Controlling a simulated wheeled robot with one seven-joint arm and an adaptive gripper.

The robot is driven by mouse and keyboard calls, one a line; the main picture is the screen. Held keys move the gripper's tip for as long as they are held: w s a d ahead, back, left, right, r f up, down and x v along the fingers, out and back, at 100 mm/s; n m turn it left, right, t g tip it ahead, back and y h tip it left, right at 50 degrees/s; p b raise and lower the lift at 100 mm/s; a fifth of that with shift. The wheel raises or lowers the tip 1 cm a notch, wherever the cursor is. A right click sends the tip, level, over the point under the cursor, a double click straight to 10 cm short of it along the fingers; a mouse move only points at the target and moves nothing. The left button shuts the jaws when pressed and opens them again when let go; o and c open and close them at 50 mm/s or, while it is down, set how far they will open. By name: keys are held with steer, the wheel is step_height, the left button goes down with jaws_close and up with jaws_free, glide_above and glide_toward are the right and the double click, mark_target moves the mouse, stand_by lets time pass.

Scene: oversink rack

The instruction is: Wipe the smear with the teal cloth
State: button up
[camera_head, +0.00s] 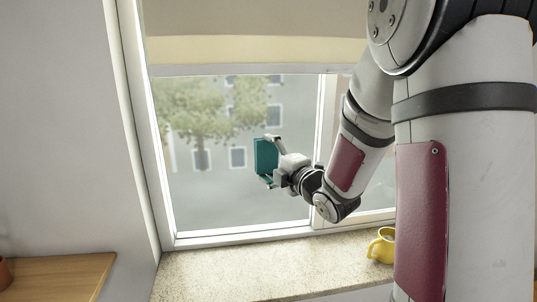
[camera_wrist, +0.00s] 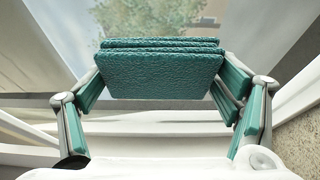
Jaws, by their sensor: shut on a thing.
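The teal cloth (camera_head: 265,156) is a folded pad held up in front of the window pane in the head view. It also fills the middle of the wrist view (camera_wrist: 160,74), its layers stacked. My gripper (camera_head: 272,160) is shut on the cloth, with one finger on each side of it; both fingers show in the wrist view. Whether the cloth touches the glass cannot be told. I cannot make out a distinct smear; the pane (camera_head: 215,205) looks hazy grey in its lower part.
A yellow mug (camera_head: 382,246) stands on the speckled sill (camera_head: 235,270), partly behind my arm. A beige blind (camera_head: 255,35) covers the window's top. White frame bars (camera_head: 326,120) edge the pane. A wooden surface (camera_head: 60,275) lies at the lower left. The sill's left part is clear.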

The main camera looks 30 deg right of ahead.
steer(key=shift+s+a, duration=0.2)
steer(key=shift+s, duration=0.5)
steer(key=shift+s+a+p, duration=0.2)
steer(key=shift+s+a, duration=0.05)
steer(key=shift+s, duration=0.5)
steer(key=shift+s+a+p, duration=0.15)
steer(key=shift+s+a, duration=0.1)
steer(key=shift+s, duration=0.45)
